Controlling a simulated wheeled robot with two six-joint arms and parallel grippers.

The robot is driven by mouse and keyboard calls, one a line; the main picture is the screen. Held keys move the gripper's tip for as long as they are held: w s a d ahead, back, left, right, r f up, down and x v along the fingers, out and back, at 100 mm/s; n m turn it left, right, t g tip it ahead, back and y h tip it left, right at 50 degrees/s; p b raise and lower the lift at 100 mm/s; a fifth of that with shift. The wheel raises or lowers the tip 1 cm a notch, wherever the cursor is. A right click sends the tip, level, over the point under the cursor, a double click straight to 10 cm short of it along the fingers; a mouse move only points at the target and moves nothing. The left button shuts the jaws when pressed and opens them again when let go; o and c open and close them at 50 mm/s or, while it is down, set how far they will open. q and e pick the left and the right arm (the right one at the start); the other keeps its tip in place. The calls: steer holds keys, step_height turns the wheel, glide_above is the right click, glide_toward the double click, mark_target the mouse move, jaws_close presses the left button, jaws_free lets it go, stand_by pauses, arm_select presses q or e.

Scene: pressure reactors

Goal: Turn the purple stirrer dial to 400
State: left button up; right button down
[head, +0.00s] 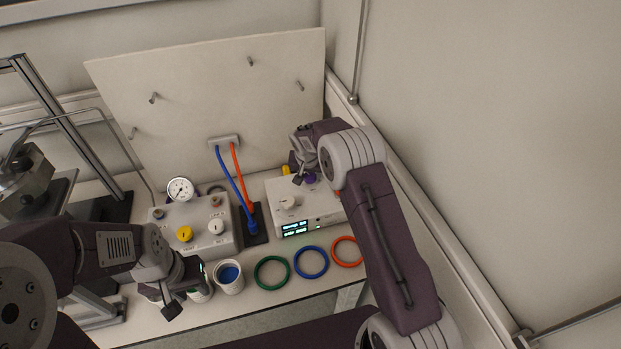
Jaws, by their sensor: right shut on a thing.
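The white stirrer box (328,206) stands on the bench at centre right, with a lit two-line display (296,228) too small to read. The purple stirrer dial (311,179) sits on its top face, mostly hidden under my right gripper. My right gripper (309,175) reaches down from above and is shut on the purple dial. Where the dial points cannot be seen. A white dial (287,201) is on the same box to the left, clear of the gripper. My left gripper (188,291) is open and empty near the front of the bench, beside the cups.
A control box (190,240) with a gauge (180,189) and yellow knob stands left of the stirrer box. Blue and orange cables rise between them to a wall socket. Green (272,272), blue (311,262) and orange rings lie in front. A white cup (230,277) stands close to my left gripper.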

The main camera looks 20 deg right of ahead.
steer(key=m+b, duration=0.1)
steer(key=m+h+b, duration=0.1)
steer(key=shift+w+a+m, duration=0.15)
steer(key=shift+w+m, duration=0.1)
steer(key=shift+m, duration=0.15)
steer(key=shift+r+m+g+h, duration=0.1)
steer(key=shift+m+g+h, duration=0.25)
steer(key=shift+m, duration=0.55)
steer(key=shift+r+m+g, duration=0.1)
steer(key=shift+m+g, duration=0.15)
steer(key=shift+m, duration=0.25)
steer(key=shift+m+g+h+p, duration=0.35)
steer(key=shift+m+p, duration=0.45)
steer(key=shift+m, duration=0.3)
arm_select(q)
steer(key=shift+r+p, duration=0.35)
steer(key=shift+p, duration=0.6)
arm_select(e)
steer(key=shift+m+g, duration=0.45)
steer(key=shift+m, duration=0.75)
steer(key=c, duration=0.9)
jaws_free()
steer(key=shift+o, duration=0.2)
